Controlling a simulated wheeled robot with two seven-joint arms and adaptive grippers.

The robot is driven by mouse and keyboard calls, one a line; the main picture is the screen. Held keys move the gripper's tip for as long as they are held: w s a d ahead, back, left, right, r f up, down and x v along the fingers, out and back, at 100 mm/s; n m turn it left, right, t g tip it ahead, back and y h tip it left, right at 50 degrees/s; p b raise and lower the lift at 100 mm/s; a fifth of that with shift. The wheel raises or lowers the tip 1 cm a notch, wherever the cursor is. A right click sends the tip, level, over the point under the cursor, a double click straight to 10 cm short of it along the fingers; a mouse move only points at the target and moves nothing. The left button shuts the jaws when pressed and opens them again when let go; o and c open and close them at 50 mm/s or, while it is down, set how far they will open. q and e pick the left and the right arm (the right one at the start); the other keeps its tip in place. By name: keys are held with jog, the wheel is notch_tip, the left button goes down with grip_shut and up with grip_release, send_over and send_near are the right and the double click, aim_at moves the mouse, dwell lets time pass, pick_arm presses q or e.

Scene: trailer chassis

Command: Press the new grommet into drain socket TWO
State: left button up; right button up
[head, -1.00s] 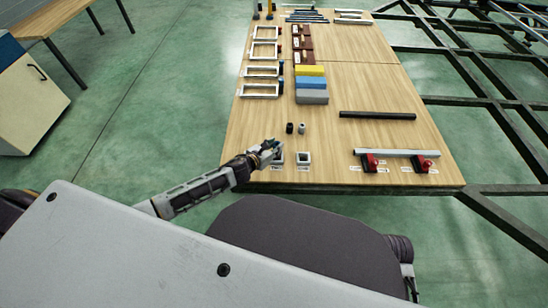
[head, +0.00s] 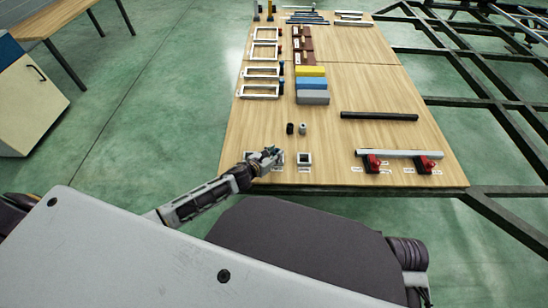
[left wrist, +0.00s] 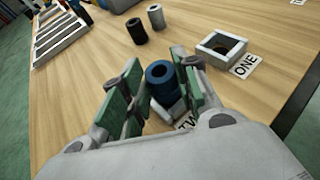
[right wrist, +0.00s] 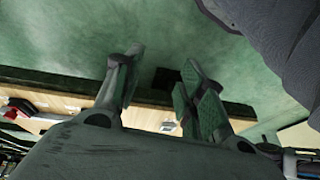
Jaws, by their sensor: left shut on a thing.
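My left gripper (left wrist: 158,85) is shut on a dark blue, hollow grommet (left wrist: 162,76), held upright between the green finger pads. It is over socket TWO, a pale square block (left wrist: 177,112) mostly hidden by the grommet, the fingers and my wrist; part of its label (left wrist: 187,125) shows. I cannot tell whether the grommet's lower end is inside the socket. In the head view my left gripper (head: 268,158) is low at the table's near edge and covers much of that socket. My right gripper (right wrist: 162,72) is open and empty, away from the table top.
Socket ONE (left wrist: 222,48), a pale square frame with a dark opening, is to the right of TWO. A black cylinder (left wrist: 137,31) and a grey one (left wrist: 156,17) stand behind. Red clamps (head: 372,163) under a grey bar are farther right. Bare wood lies between.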

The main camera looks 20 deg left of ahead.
pick_arm(q)
jog(key=shift+f, duration=0.7)
pick_arm(e)
jog(key=shift+r, duration=0.55)
pick_arm(q)
jog(key=shift+f+b, duration=0.2)
jog(key=shift+b, duration=0.15)
pick_arm(e)
jog(key=shift+a+f, duration=0.15)
jog(key=shift+f, duration=0.15)
pick_arm(q)
jog(key=o, duration=1)
jog(key=shift+f, duration=0.1)
pick_arm(e)
jog(key=shift+s+f, duration=0.1)
jog(key=shift+f, duration=0.05)
jog(key=shift+r, duration=0.2)
